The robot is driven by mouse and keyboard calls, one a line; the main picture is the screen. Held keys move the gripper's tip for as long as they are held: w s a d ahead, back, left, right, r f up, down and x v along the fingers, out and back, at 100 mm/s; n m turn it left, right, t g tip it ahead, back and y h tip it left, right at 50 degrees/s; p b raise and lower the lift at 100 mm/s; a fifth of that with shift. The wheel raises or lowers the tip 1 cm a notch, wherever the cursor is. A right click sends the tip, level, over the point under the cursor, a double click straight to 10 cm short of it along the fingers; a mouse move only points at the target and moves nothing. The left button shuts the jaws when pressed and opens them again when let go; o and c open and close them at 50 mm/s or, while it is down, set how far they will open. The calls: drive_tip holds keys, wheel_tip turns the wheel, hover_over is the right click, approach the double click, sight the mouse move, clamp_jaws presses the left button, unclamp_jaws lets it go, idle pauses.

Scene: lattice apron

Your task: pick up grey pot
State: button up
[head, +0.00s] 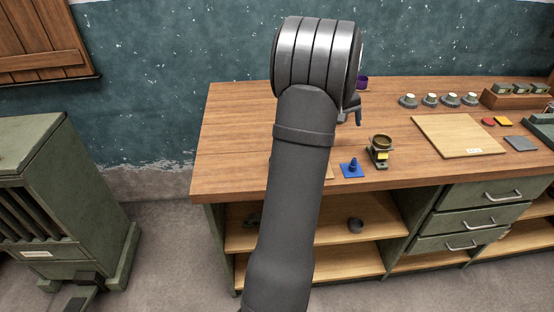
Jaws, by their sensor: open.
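My gripper (351,115) shows only in part past the right side of my arm, over the bench top. It is open, with nothing seen between its fingers. It is well above and apart from the grey vessel. My arm hides the middle-left of the bench and part of the shelf.
The wooden bench (235,130) carries a purple cup (362,83), a blue cone piece (352,168), a brass-topped stand (380,148), a wooden board (458,136) and several grey knobs along the back. Drawers (470,222) stand right of the shelf. A green cabinet (60,190) stands left.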

drive_tip(key=a+n, duration=0.1)
drive_tip(key=a, duration=0.1)
drive_tip(key=a+n+h, duration=0.1)
drive_tip(key=a+n, duration=0.1)
drive_tip(key=s+a+r+n+h, duration=0.1)
drive_tip(key=a, duration=0.1)
drive_tip(key=shift+a+r+n, duration=0.1)
drive_tip(key=shift+a+n, duration=0.05)
drive_tip(key=shift+n, duration=0.15)
drive_tip(key=s+a+f+n+h, duration=0.1)
drive_tip(key=s+a+n, duration=0.1)
drive_tip(key=a, duration=0.2)
drive_tip(key=s+a+f+n+h, duration=0.1)
drive_tip(key=s+a+n, duration=0.1)
drive_tip(key=a+n, duration=0.1)
drive_tip(key=s+a+f+n+h, duration=0.1)
drive_tip(key=s+a+n, duration=0.1)
drive_tip(key=a, duration=0.3)
drive_tip(key=shift+s+a+f+n+t+h, duration=0.1)
drive_tip(key=shift+a+n+t+h, duration=0.25)
drive_tip(key=shift+n, duration=0.35)
drive_tip(key=s+a+n+t, duration=0.7)
drive_tip(key=s+a+n, duration=0.2)
drive_tip(key=a+n, duration=0.35)
drive_tip(key=shift+n+t+h, duration=0.25)
drive_tip(key=shift+n, duration=0.3)
drive_tip(key=x, duration=1.7)
drive_tip(key=shift+w+d+f, duration=0.15)
drive_tip(key=shift+d+f, duration=0.15)
drive_tip(key=shift+f, duration=0.05)
